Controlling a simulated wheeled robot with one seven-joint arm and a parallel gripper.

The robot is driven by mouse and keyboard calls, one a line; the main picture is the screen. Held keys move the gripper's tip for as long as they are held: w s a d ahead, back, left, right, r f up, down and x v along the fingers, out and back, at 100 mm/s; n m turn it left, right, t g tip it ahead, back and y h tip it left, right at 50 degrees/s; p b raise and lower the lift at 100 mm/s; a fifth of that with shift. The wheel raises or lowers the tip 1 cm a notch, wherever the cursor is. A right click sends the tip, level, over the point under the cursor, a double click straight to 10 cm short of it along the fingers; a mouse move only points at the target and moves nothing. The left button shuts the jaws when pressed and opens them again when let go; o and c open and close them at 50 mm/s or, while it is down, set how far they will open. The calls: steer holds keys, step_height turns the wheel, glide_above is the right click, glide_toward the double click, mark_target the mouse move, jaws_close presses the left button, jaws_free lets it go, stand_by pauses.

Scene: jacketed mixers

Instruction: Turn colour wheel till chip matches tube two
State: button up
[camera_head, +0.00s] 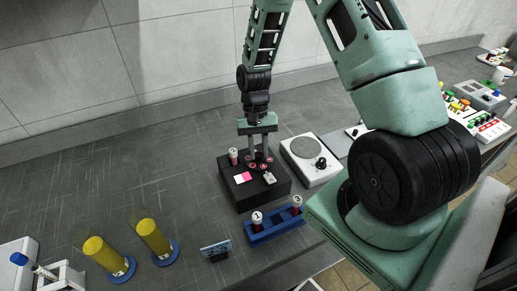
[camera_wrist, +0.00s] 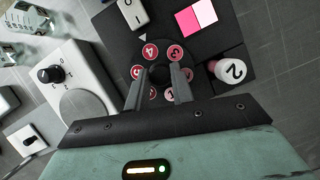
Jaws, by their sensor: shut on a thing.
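The colour wheel (camera_wrist: 176,52) sits on a black box (camera_head: 238,197) and carries a ring of numbered chips in reds and pinks around a dark centre knob (camera_wrist: 160,73). My gripper (camera_head: 260,158) points down over the wheel, its two fingers closed on the knob. A two-part patch on the box has a bright pink half (camera_wrist: 187,21) and a very pale pink half (camera_wrist: 205,12). Tube two (camera_wrist: 229,70), white-capped and marked 2, stands in the box beside the wheel, also seen in the head view (camera_head: 233,156). My fingers hide part of the wheel.
A white device with a round plate (camera_head: 312,156) and black knob stands right of the box. A blue rack (camera_head: 277,231) with two capped tubes is in front. Yellow cylinders (camera_head: 107,255) on blue bases and a small sign (camera_head: 215,249) stand front left. The back left counter is clear.

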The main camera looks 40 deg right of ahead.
steer(key=o, duration=1)
steer(key=b+v, duration=0.3)
steer(key=v, duration=1.4)
steer(key=shift+r, duration=0.3)
steer(key=s+a+r+n+t+h, duration=0.1)
steer(key=s+a+n, duration=0.25)
steer(key=a, duration=0.55)
steer(key=s+a+r+n+t, duration=0.1)
steer(key=s+a+n, duration=0.25)
steer(key=a, duration=0.55)
steer(key=s+a+n, duration=0.2)
steer(key=s, duration=0.3)
steer(key=s+a+n+t, duration=0.1)
steer(key=s+a+n, duration=0.1)
steer(key=s, duration=0.4)
steer(key=s+a+f+n+t+b, duration=0.1)
steer(key=s+a+n, duration=0.2)
steer(key=s, duration=0.3)
steer(key=shift+s+a+h, duration=0.1)
steer(key=shift+a+h, duration=0.3)
steer(key=shift+a, duration=0.35)
